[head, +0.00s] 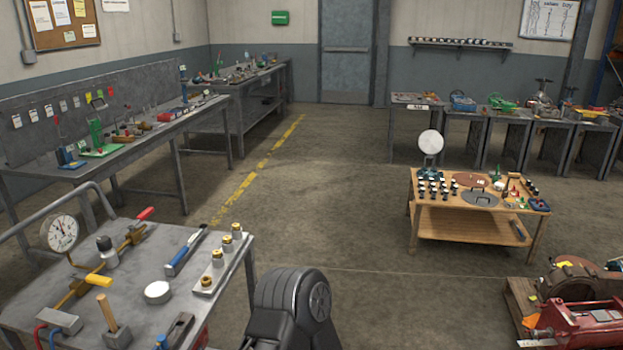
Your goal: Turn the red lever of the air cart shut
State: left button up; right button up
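The air cart (130,290) stands at the lower left with a grey metal top and a bent push bar. On it lies a brass-coloured pipe assembly with a round white gauge (62,233) upright at its left. The red lever (145,214) sticks out at the far end of this pipework, pointing up and right. A yellow lever (98,281) sits nearer on the same pipework. The red lever's exact angle to its pipe is hard to tell at this size.
The cart top also bears a blue-and-grey tool (186,252), a white round puck (158,292), a block with brass fittings (218,262) and a wooden-handled tool (106,313). A wooden table (450,222) stands right, red machinery (580,325) lower right. The middle floor is clear.

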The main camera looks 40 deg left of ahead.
aim_at(141, 217)
jog(key=i+u, duration=0.2)
jog(key=i, duration=0.35)
jog(key=i+l+u, duration=0.15)
jog(key=i, duration=0.35)
jog(key=i+j+u, duration=0.2)
jog(key=i+u, duration=0.6)
jog(key=i, duration=0.15)
jog(key=i+u, duration=0.4)
jog(key=i+l+u, duration=0.4)
jog(key=i+j, duration=0.05)
jog(key=i, duration=0.05)
